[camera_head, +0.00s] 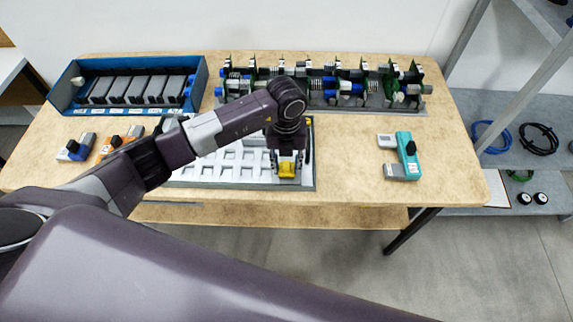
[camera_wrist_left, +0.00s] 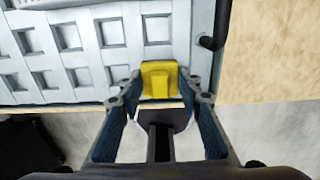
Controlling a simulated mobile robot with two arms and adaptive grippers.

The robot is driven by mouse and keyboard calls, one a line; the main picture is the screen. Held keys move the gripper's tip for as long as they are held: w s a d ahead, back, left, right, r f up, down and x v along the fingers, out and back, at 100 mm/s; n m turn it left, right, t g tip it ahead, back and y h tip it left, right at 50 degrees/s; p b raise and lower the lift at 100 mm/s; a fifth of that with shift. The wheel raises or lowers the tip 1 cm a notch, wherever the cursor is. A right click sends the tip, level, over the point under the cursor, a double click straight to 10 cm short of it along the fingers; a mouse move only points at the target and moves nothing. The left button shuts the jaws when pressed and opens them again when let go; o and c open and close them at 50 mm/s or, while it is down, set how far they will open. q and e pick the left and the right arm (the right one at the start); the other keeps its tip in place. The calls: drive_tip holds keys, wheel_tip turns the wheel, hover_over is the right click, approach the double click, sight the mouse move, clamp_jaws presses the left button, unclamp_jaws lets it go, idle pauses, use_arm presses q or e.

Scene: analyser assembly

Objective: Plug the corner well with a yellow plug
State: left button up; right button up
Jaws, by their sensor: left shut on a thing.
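The yellow plug (camera_head: 287,170) is between the fingers of my left gripper (camera_head: 286,158), at the front right corner of the white well tray (camera_head: 215,180). In the left wrist view, the yellow plug (camera_wrist_left: 160,78) lies between the blue-padded fingers of my left gripper (camera_wrist_left: 160,92), over the tray's near right corner. The corner well is hidden beneath the plug, so I cannot tell whether the plug is seated in it or above it. Square open wells (camera_wrist_left: 112,33) show beside and beyond it. My right gripper is not in view.
A blue bin (camera_head: 198,93) with dark modules stands at the back left. A rack of green boards (camera_head: 335,88) stands at the back. A teal device (camera_head: 407,150) lies to the right. The tabletop (camera_head: 350,165) between tray and teal device is clear.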

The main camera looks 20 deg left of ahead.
use_arm(q)
drive_tip(key=shift+s+f+b, duration=0.1)
drive_tip(key=shift+f+b, duration=0.2)
drive_tip(key=shift+f, duration=0.1)
idle(0.3)
drive_tip(key=o, duration=1.3)
drive_tip(key=shift+o, duration=0.4)
drive_tip(key=shift+r, duration=0.25)
drive_tip(key=shift+r+p, duration=1.15)
drive_tip(key=shift+r, duration=0.3)
drive_tip(key=shift+r+p, duration=0.3)
drive_tip(key=shift+r, duration=0.1)
drive_tip(key=shift+r+p, duration=2.3)
drive_tip(key=shift+r, duration=1.15)
drive_tip(key=shift+f, duration=0.1)
